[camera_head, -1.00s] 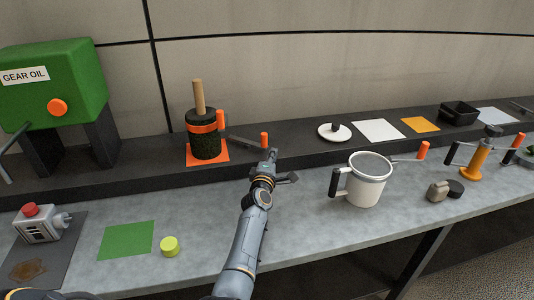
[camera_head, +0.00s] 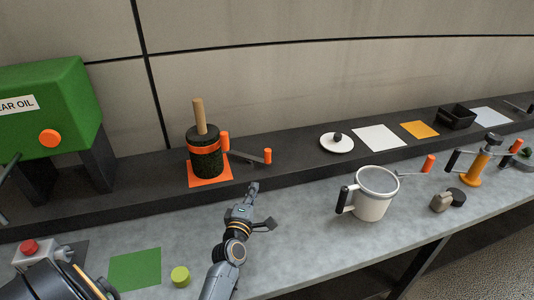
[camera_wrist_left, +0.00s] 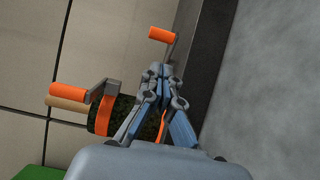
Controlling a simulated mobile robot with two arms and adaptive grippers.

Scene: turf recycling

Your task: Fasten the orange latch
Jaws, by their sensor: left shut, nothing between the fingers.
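A dark, speckled cylinder (camera_head: 207,163) with an orange band (camera_head: 204,148) stands upright on an orange sheet, a wooden rod rising from its top. An orange grip (camera_head: 225,142) sits at the band's right side. A grey lever (camera_head: 246,158) with an orange end grip (camera_head: 267,155) reaches right from there. I cannot tell which orange part is the latch. My left gripper (camera_head: 253,188) is shut and empty, in front of and below the lever, apart from it. In the left wrist view, my gripper (camera_wrist_left: 158,70) partly hides the cylinder; the two orange grips (camera_wrist_left: 68,90) (camera_wrist_left: 160,34) show beyond.
A white mug (camera_head: 374,205) stands right of my gripper on the grey bench. A green sheet (camera_head: 135,269) and a yellow-green cap (camera_head: 180,276) lie at left. The green oil tank (camera_head: 60,105) stands behind. Bench between gripper and mug is clear.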

